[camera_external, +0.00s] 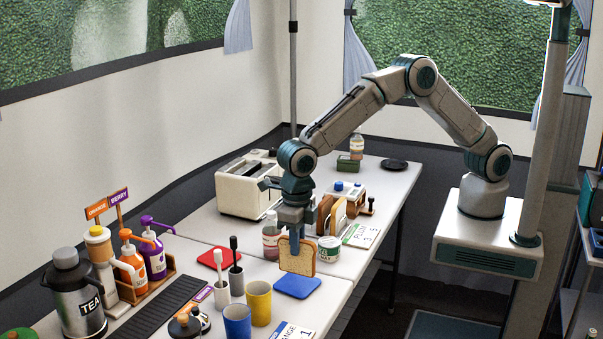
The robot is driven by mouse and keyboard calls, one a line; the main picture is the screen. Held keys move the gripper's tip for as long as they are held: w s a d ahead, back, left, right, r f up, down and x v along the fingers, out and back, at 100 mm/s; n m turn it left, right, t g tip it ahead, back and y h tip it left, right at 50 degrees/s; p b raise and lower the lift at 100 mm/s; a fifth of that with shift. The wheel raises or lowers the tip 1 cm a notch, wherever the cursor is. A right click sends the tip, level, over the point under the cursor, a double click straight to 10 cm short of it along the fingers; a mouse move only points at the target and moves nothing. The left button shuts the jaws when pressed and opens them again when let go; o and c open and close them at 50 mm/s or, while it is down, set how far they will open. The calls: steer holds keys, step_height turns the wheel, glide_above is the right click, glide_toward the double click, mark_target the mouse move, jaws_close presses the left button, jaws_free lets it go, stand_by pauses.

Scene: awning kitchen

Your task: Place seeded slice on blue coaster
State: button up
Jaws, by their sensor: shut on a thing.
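A slice of bread (304,259) with a brown crust is upright in my gripper (294,246), which points down and is shut on it. Seeds on the slice are too small to make out. The slice is just above the back part of the blue coaster (297,287), or touching it; I cannot tell which. The blue coaster lies flat on the near table, and its front part is bare.
A red coaster (217,257), yellow cup (259,303) and blue cup (237,322) stand nearby to the left. A jar (329,249) is close on the right. Behind are a bread rack (339,212) with slices and a toaster (247,187).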

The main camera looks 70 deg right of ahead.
mark_target(297, 273)
steer(key=shift+f, duration=1.5)
steer(key=o, duration=0.8)
step_height(297, 273, up, 12)
steer(key=shift+r, duration=0.15)
